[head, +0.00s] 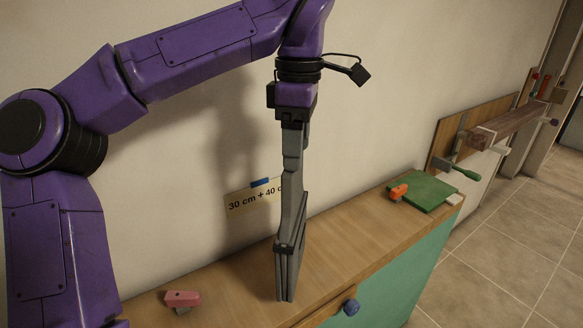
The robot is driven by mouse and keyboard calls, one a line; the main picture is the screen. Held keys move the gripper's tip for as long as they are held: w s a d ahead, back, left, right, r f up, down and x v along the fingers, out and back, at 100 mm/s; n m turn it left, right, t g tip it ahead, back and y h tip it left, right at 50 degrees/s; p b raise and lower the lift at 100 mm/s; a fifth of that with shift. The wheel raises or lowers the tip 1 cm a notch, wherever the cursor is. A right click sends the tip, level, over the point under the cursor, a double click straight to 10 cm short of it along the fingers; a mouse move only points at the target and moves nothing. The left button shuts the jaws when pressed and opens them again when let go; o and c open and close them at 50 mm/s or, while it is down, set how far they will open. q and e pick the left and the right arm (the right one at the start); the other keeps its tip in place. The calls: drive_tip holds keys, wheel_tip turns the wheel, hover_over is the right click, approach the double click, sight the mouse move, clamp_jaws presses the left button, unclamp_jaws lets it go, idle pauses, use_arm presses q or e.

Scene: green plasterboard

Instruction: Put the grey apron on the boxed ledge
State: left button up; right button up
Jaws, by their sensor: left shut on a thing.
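My left gripper (290,243) hangs fingers-down over the wood-topped ledge (345,238), near the wall. It is shut on a grey, flat, folded thing, which I take to be the grey apron (286,280). The apron is held upright on edge, and its lower end is in front of the ledge top. I cannot tell whether it touches the wood. The ledge has a green front face (385,290) and looks like the boxed ledge. My right gripper is not in view.
A pink-handled tool (182,298) lies on the ledge at left. A green board (424,193) with an orange tool (398,192) lies at its far end. A blue knob (350,307) sticks out in front. A paper label (252,198) is on the wall. The wood between is clear.

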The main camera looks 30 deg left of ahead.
use_arm(q)
drive_tip(key=shift+w+a+f, duration=0.3)
drive_tip(key=shift+w+f, duration=0.1)
drive_tip(key=shift+f, duration=0.1)
drive_tip(key=shift+w+a+f, duration=0.25)
drive_tip(key=shift+w+f, duration=0.1)
drive_tip(key=shift+f, duration=0.15)
drive_tip(key=f, duration=0.1)
drive_tip(key=s+f, duration=0.1)
drive_tip(key=f, duration=0.1)
drive_tip(key=shift+a, duration=0.2)
drive_tip(key=o, duration=1.6)
drive_tip(key=shift+w+d, duration=0.15)
drive_tip(key=shift+w, duration=0.1)
wheel_tip(320, 180, up, 12)
drive_tip(key=p, duration=0.2)
drive_tip(key=shift+s+d+f+p, duration=0.1)
drive_tip(key=shift+s+f+p, duration=0.1)
drive_tip(key=shift+p, duration=0.1)
drive_tip(key=shift+w+r, duration=0.1)
drive_tip(key=shift+r, duration=0.15)
